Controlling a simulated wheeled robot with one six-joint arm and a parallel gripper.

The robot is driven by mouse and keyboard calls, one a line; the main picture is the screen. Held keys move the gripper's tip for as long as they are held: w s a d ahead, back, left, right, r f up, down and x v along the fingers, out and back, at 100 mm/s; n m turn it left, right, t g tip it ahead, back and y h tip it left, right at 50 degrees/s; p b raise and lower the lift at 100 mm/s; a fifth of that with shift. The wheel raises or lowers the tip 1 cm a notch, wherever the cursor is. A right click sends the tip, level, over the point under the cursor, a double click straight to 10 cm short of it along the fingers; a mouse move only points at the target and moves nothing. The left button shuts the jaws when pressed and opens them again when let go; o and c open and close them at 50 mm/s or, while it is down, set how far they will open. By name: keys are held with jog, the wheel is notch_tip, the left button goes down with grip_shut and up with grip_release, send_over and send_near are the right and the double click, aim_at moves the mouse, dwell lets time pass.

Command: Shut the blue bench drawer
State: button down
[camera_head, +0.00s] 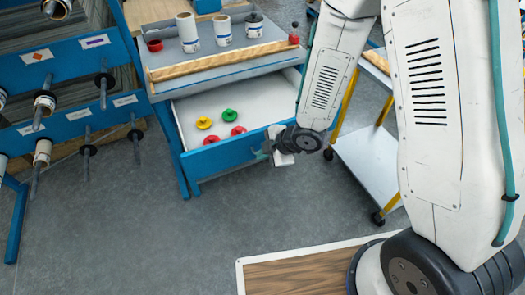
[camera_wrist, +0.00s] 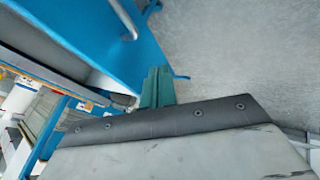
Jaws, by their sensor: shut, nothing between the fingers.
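The blue bench drawer (camera_head: 222,157) is pulled out from under the grey bench top. Its white inside holds a yellow, a green and red round pieces. My gripper (camera_head: 262,153) is at the right part of the drawer's front, shut and empty. In the wrist view the green fingertips (camera_wrist: 156,72) are together, just beside the blue drawer front (camera_wrist: 88,32) and its pale bar handle (camera_wrist: 124,18). I cannot tell whether they touch the front. My arm hides the drawer's right end in the head view.
The bench top (camera_head: 235,58) carries white rolls (camera_head: 187,32), a red ring (camera_head: 154,45) and a wooden strip. A blue rack (camera_head: 70,60) with rolls on rods stands at the left. A cart (camera_head: 366,165) with yellow legs is at the right. The grey floor before the drawer is clear.

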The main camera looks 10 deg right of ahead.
aim_at(240, 155)
jog(key=shift+w+a+f, duration=0.75)
jog(key=shift+w+f, duration=0.2)
jog(key=shift+w, duration=0.1)
jog(key=shift+w+a+f, duration=0.75)
jog(key=shift+w+f, duration=0.2)
jog(key=shift+w, duration=0.1)
jog(key=shift+w+a+f, duration=0.75)
jog(key=shift+w+f, duration=0.2)
jog(key=shift+w, duration=0.1)
jog(key=shift+w, duration=0.15)
